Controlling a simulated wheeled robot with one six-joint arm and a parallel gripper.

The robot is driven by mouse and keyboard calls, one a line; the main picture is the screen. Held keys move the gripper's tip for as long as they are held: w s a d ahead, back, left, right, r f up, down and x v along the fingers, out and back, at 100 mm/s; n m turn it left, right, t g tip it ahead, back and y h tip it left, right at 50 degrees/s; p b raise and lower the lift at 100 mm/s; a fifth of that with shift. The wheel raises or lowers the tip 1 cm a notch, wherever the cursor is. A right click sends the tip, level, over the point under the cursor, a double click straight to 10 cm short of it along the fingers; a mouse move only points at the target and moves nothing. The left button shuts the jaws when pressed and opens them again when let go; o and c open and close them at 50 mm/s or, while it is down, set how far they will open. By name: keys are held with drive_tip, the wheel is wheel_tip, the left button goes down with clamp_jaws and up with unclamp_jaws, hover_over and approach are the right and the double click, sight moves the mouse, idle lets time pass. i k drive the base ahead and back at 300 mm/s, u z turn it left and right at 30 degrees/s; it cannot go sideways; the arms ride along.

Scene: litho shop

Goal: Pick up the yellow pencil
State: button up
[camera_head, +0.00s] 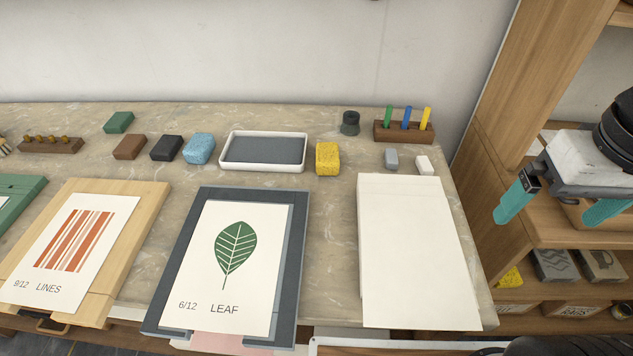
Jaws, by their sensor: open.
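The yellow pencil (426,118) stands upright in a brown wooden holder (404,139) at the back right of the worktop. A blue pencil (407,117) and a green pencil (388,117) stand to its left in the same holder. The lower ends of the pencils are hidden in the holder. My gripper (556,206) is at the right, in front of the wooden shelves, with two teal fingers spread apart. It is empty and well to the right of the pencil, apart from it.
A grey eraser (391,158) and a white eraser (424,165) lie in front of the holder. A dark cylinder (350,122) stands to its left. A white paper stack (413,245) lies nearer. A wooden shelf upright (515,90) rises beside the worktop's right edge.

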sight(429, 109)
drive_tip(key=k, duration=1)
drive_tip(key=z, duration=1.9)
drive_tip(key=i, duration=1.55)
drive_tip(key=u, duration=2.7)
drive_tip(key=i, duration=0.5)
drive_tip(key=z, duration=0.05)
